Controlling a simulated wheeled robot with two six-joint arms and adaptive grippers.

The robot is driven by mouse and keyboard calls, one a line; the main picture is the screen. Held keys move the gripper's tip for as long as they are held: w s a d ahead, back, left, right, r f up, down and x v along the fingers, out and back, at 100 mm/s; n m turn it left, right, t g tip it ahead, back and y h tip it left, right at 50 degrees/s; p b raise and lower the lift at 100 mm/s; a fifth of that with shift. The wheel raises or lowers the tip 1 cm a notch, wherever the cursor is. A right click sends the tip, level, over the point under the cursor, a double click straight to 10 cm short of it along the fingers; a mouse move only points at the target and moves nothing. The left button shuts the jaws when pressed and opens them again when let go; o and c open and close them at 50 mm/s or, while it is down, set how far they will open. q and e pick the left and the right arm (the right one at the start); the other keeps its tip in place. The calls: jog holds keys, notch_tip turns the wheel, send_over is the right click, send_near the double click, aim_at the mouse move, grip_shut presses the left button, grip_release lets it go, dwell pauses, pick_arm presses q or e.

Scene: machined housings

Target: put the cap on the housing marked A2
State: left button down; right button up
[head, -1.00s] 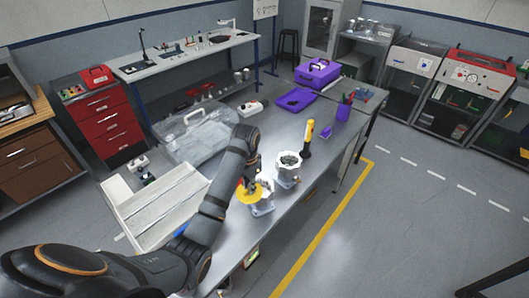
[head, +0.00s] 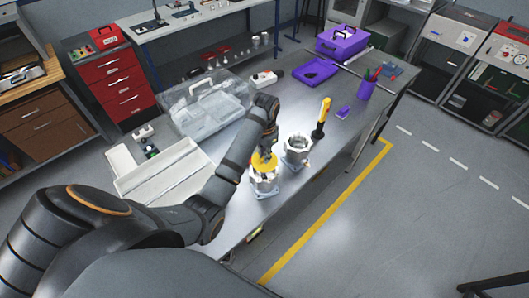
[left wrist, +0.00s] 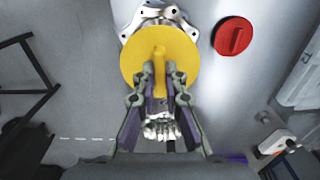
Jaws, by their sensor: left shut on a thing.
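A yellow cap (head: 264,162) with a raised grip bar is in my left gripper (head: 267,152), whose fingers are shut on the bar. The cap is directly over the nearer silver housing (head: 265,184); whether it touches the rim I cannot tell. In the left wrist view the cap (left wrist: 185,62) hides most of a housing (left wrist: 158,14), and the fingertips (left wrist: 159,76) pinch its bar. A second silver housing (head: 297,150) stands open-topped just to the right. No marking is legible on either housing. My right gripper is not in view.
A red cap (left wrist: 233,37) lies on the bench in the left wrist view. A yellow-handled screwdriver (head: 323,112) stands beyond the second housing. A clear case (head: 207,103) and a pale tray (head: 165,172) lie left. The bench's right front strip is clear.

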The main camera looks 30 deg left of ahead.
pick_arm(q)
jog(key=shift+f, duration=0.4)
jog(key=shift+s+f, duration=0.15)
jog(key=shift+f, duration=0.15)
jog(key=shift+s+f, duration=0.1)
jog(key=shift+f, duration=0.2)
jog(key=shift+f+b, duration=0.3)
jog(key=shift+f, duration=0.8)
jog(key=c, duration=1.3)
grip_release()
jog(key=shift+c, duration=0.2)
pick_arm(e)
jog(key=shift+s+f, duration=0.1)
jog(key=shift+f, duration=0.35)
